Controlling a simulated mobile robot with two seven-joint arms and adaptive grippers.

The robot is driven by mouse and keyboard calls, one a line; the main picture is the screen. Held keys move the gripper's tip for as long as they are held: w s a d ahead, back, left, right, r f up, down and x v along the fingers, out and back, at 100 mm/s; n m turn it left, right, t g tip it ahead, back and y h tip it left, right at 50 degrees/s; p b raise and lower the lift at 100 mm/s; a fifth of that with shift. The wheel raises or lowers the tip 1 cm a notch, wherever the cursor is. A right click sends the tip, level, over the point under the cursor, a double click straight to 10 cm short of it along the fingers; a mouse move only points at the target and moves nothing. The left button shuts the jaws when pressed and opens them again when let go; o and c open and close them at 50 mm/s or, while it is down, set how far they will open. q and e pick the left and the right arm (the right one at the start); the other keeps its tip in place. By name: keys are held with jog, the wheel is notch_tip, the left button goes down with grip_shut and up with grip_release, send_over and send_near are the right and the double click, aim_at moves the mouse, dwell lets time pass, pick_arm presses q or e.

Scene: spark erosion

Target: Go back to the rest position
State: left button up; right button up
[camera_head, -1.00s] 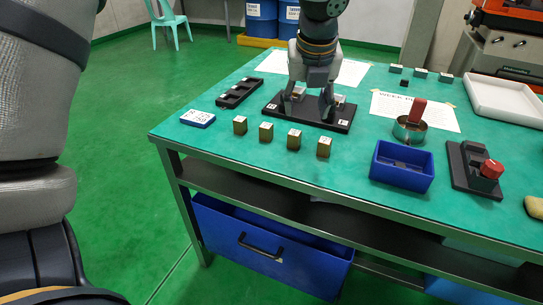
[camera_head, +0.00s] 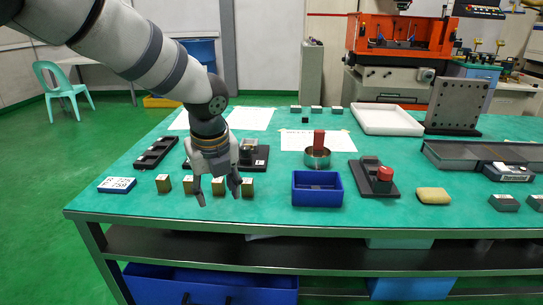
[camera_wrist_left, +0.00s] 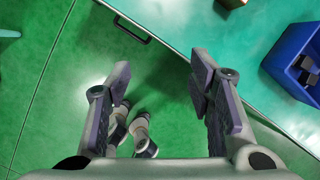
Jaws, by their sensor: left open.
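My left gripper (camera_head: 218,198) hangs fingers down in front of the workbench's (camera_head: 290,218) near-left part in the head view. Its fingers are spread and nothing is between them. In the left wrist view the same open gripper (camera_wrist_left: 152,88) has green floor between its fingers, with the bench edge beyond. Several small brass blocks (camera_head: 163,184) stand in a row behind it, some partly hidden by it. The black plate (camera_head: 262,160) behind the gripper is partly covered by the wrist. My right gripper does not show.
A blue bin (camera_head: 317,190) stands right of the gripper; it also shows in the left wrist view (camera_wrist_left: 284,57). A black tray (camera_head: 156,152) lies left.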

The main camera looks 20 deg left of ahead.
pick_arm(q)
jog(key=s+d+f+n+g+h, duration=0.2)
jog(key=s+d+f+n, duration=0.2)
jog(key=s+f+n, duration=0.6)
jog(key=s+d+f+n+g+h, duration=0.15)
jog(key=s+d+f+n, duration=0.3)
jog(key=s+f, duration=0.9)
jog(key=s+a+f+n+y, duration=0.1)
jog(key=s+a+f+n, duration=0.1)
jog(key=s+n, duration=0.4)
jog(key=s+a+f+n+y, duration=0.1)
jog(key=s+a+f+n, duration=0.1)
jog(key=s+n, duration=0.4)
jog(key=s+g, duration=0.1)
jog(key=s, duration=0.2)
jog(key=shift+a+f, duration=0.35)
jog(key=shift+a, duration=0.05)
